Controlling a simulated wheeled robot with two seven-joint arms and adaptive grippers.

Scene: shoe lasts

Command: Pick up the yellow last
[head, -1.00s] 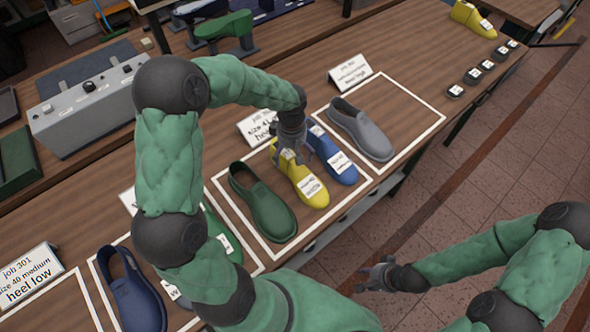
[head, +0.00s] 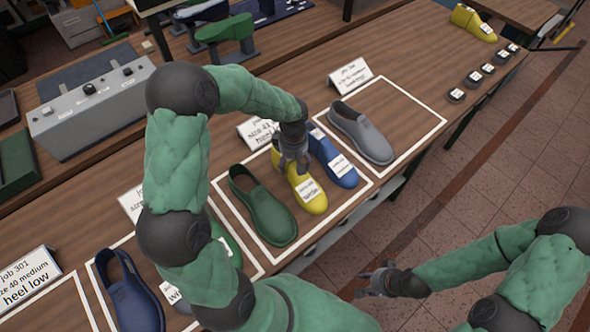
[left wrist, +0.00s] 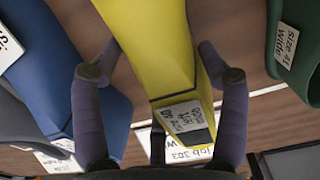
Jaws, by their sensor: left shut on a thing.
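The yellow last (head: 309,198) lies between a green shoe (head: 262,205) and a blue last (head: 333,160) inside a white-outlined area on the table. My left gripper (head: 293,160) comes down over its rear end and is shut on it. In the left wrist view the yellow last (left wrist: 155,45) runs between the two fingers of my left gripper (left wrist: 160,75), with a white label near its end. I cannot tell any gap between it and the table. My right gripper (head: 372,282) is open and empty, off the table's front edge.
A grey shoe (head: 360,132) stands in the neighbouring outlined area, with a job card (head: 349,74) behind. A dark blue shoe (head: 130,290) is at lower left. Another yellow last (head: 472,21) and several dark round pieces (head: 472,77) are at far right. A grey control box (head: 92,105) stands at left.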

